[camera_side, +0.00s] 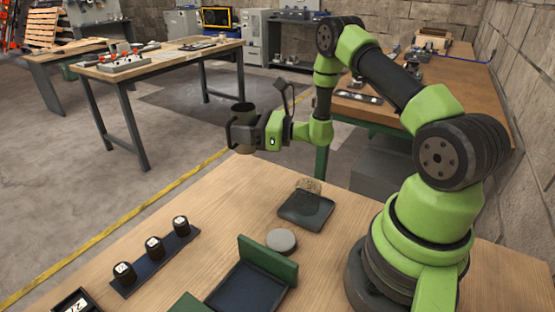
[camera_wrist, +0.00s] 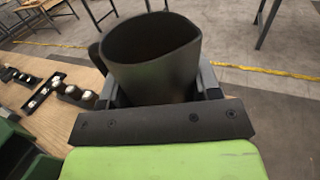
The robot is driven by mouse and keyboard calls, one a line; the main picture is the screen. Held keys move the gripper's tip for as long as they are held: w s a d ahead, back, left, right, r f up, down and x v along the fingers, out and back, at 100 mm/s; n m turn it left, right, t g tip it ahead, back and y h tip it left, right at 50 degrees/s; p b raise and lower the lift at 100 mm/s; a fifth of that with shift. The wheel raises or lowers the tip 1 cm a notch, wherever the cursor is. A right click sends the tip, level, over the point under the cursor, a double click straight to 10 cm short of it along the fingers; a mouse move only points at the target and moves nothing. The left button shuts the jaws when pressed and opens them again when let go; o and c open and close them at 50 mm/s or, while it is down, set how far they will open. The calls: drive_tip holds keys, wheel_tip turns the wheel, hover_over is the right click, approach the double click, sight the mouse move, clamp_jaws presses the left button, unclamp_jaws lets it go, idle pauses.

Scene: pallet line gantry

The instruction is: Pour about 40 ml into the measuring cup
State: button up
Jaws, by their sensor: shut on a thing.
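My gripper (camera_side: 240,132) is shut on a dark jug (camera_side: 242,113), held upright in the air beyond the far left edge of the wooden table. In the wrist view the jug (camera_wrist: 150,60) sits between the two fingers, its mouth open upward, with a handle at left; what it contains cannot be seen. A dark square plate (camera_side: 293,212) lies on the table, well below and right of the gripper. A faint, see-through round shape (camera_side: 309,186) shows at its back, possibly the measuring cup; I cannot tell clearly.
A grey disc (camera_side: 282,241) and a green-walled bin (camera_side: 268,257) are near the front. A blue strip (camera_side: 140,277) with three black pots stands left. A small display (camera_side: 75,302) is at the bottom left corner. The table's left middle is clear.

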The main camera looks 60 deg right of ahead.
drive_tip(key=shift+s+d+r+n+g+y, duration=0.1)
drive_tip(key=shift+s+d+n+g+y, duration=0.1)
drive_tip(key=shift+n+y, duration=0.25)
drive_tip(key=shift+s+d+r+n+g+y, duration=0.1)
drive_tip(key=shift+d+n+g+y, duration=0.1)
drive_tip(key=shift+n+y, duration=0.25)
drive_tip(key=s+d+f+n+g+y, duration=0.4)
drive_tip(key=s+f+n+g+y, duration=0.1)
drive_tip(key=s+n+g+y, duration=0.1)
drive_tip(key=s+g+y, duration=0.1)
drive_tip(key=s+g, duration=0.1)
drive_tip(key=s, duration=0.1)
drive_tip(key=shift+s+d+n+y, duration=0.2)
drive_tip(key=shift+d+n+y, duration=0.2)
drive_tip(key=shift+s+a+r+n+h, duration=0.45)
drive_tip(key=shift+r+n, duration=0.1)
drive_tip(key=shift+n, duration=0.4)
drive_tip(key=shift+s+a+r+n+h, duration=0.4)
drive_tip(key=shift+r+n, duration=0.1)
drive_tip(key=shift+n, duration=0.5)
drive_tip(key=shift+s+a+r+n+h, duration=0.35)
drive_tip(key=shift+s+a+r+n, duration=0.15)
drive_tip(key=shift+n, duration=0.45)
drive_tip(key=shift+s+a+n, duration=0.1)
drive_tip(key=shift+n, duration=0.2)
